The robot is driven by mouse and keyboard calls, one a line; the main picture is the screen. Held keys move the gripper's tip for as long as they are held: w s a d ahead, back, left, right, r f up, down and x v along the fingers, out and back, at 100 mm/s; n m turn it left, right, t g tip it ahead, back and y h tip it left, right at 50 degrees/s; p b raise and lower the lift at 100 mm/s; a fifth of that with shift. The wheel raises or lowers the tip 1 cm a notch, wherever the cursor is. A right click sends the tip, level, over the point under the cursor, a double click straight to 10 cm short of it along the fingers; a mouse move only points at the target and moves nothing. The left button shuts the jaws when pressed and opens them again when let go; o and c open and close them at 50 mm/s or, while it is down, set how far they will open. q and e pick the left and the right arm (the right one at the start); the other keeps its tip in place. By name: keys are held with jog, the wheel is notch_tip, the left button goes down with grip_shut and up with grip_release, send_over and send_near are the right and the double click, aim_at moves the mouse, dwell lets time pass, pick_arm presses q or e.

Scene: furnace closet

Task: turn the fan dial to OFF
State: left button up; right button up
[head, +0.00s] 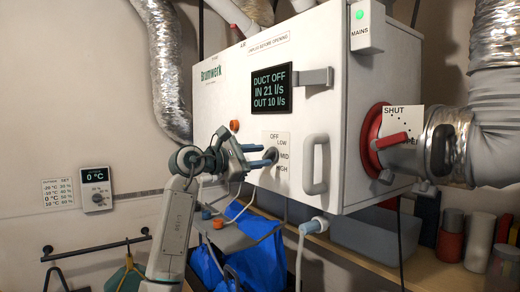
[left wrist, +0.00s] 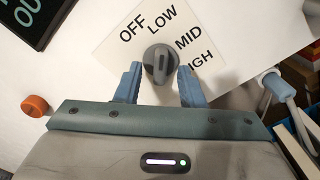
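The fan dial (head: 271,155) is a dark grey knob on a white label plate on the front of the white unit. In the left wrist view the dial (left wrist: 160,65) sits below the printed words OFF, LOW, MID and HIGH; its raised ridge lines up roughly with LOW. My left gripper (head: 265,156) reaches the plate from the left. Its blue fingers are apart, one on each side of the dial in the left wrist view (left wrist: 160,72), with visible gaps to the knob. Whether the fingertips reach the knob's depth is hard to tell. My right gripper is not in view.
A display (head: 273,88) reads DUCT OFF, IN 21 l/s, OUT 10 l/s. A grey door handle (head: 315,165) stands out just right of the dial. An orange knob (left wrist: 35,106) is left of it. A red SHUT lever (head: 391,140) and silver ducts are further right.

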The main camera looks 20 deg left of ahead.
pick_arm(q)
jog(key=shift+w+d+f, duration=0.1)
jog(key=shift+w+d, duration=0.1)
jog(key=shift+w, duration=0.15)
grip_shut()
jog(key=n, duration=0.4)
jog(key=shift+n, duration=2.5)
jog(key=shift+p, duration=0.3)
grip_release()
jog(key=shift+s, duration=0.1)
